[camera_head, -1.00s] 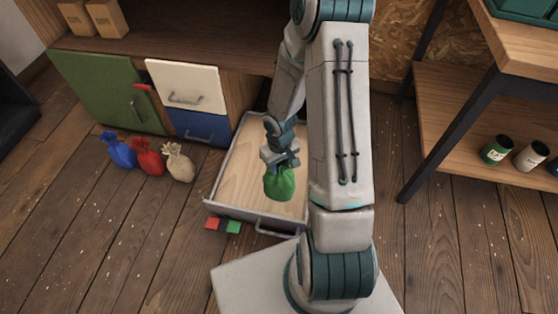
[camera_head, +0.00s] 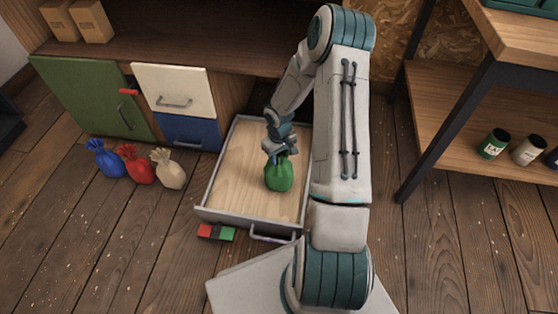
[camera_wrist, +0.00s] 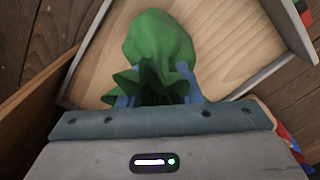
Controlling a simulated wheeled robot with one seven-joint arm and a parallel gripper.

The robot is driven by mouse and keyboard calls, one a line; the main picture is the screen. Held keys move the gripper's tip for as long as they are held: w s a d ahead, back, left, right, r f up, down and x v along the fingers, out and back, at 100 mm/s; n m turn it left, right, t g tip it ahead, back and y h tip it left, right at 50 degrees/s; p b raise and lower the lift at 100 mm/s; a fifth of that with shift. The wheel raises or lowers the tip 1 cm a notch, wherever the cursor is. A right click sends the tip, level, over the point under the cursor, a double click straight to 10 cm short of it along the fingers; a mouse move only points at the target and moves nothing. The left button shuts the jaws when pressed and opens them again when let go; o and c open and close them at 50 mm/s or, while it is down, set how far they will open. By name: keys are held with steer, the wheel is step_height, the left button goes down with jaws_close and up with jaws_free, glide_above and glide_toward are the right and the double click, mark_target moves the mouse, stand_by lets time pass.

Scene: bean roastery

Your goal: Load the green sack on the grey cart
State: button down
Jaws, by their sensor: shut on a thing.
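The green sack (camera_head: 279,176) hangs below my gripper (camera_head: 279,152), which is shut on its gathered neck. In the head view the sack is over the open grey drawer (camera_head: 214,187) with a pale wooden bottom; I cannot tell if it touches the bottom. In the wrist view the sack (camera_wrist: 158,42) is at the top middle, its ruffled top between the blue fingertips (camera_wrist: 152,97). No grey cart can be made out in these views.
Blue (camera_head: 105,160), red (camera_head: 138,166) and cream (camera_head: 170,171) sacks stand on the floor at left. A cabinet with green (camera_head: 95,98), white (camera_head: 175,90) and blue (camera_head: 188,130) fronts stands behind them. Coloured blocks (camera_head: 216,232) lie by the drawer's front. A shelf (camera_head: 470,118) with cans is at right.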

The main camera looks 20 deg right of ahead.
steer(key=shift+w+f, duration=0.1)
steer(key=shift+f, duration=0.65)
steer(key=shift+f, duration=0.15)
steer(key=c, duration=1)
jaws_free()
steer(key=shift+c, duration=0.2)
